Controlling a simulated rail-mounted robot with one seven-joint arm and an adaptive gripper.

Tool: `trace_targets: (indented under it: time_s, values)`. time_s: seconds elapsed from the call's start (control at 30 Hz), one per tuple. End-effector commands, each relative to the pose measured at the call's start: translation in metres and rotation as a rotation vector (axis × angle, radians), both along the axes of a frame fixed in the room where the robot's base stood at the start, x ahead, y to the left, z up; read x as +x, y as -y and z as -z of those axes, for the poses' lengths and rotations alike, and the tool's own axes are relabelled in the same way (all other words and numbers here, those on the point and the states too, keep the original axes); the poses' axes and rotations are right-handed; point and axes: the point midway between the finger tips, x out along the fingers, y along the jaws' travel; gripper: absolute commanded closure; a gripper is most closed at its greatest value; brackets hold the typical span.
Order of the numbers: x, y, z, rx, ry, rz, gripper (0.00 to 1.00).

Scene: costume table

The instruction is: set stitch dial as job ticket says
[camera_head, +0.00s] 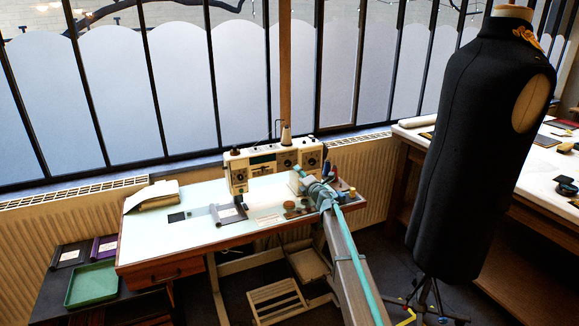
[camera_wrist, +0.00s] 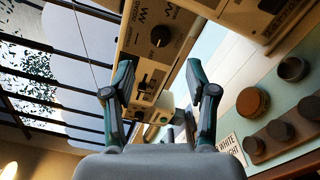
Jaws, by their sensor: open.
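The cream sewing machine (camera_head: 272,163) stands at the back of the pale worktable, with several dark dials on its front. In the wrist view, a round black dial (camera_wrist: 160,36) sits on its panel beside zigzag marks; its pointer is too small to read. A small white card (camera_wrist: 229,147) lies on the table, partly hidden by a finger; "WHITE" and "HT" show on it. It may be the job ticket. My gripper (camera_wrist: 158,93) is open and empty, its fingers apart in front of the panel and clear of the dial. In the head view, my gripper (camera_head: 309,184) is near the machine's right end.
Round brown and dark pieces (camera_wrist: 252,103) lie beside the card. A grey cloth (camera_head: 228,213) lies under the machine's left end. A green tray (camera_head: 91,284) is at the lower left. A black dress form (camera_head: 480,150) stands right of my arm. The worktable's (camera_head: 160,237) front left is mostly clear.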

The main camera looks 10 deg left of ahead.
Motion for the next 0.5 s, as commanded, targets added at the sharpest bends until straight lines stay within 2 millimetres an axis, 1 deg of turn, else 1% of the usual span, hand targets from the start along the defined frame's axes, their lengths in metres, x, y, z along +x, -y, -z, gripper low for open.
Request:
trace_targets:
  time_s: [0.03, 0.17, 0.5]
  values:
    - [0.006, -0.003, -0.001, 0.001, -0.001, 0.000, 0.43]
    - [0.021, -0.013, -0.001, 0.003, -0.002, 0.000, 0.43]
    - [0.071, -0.042, 0.000, 0.003, -0.002, 0.002, 0.43]
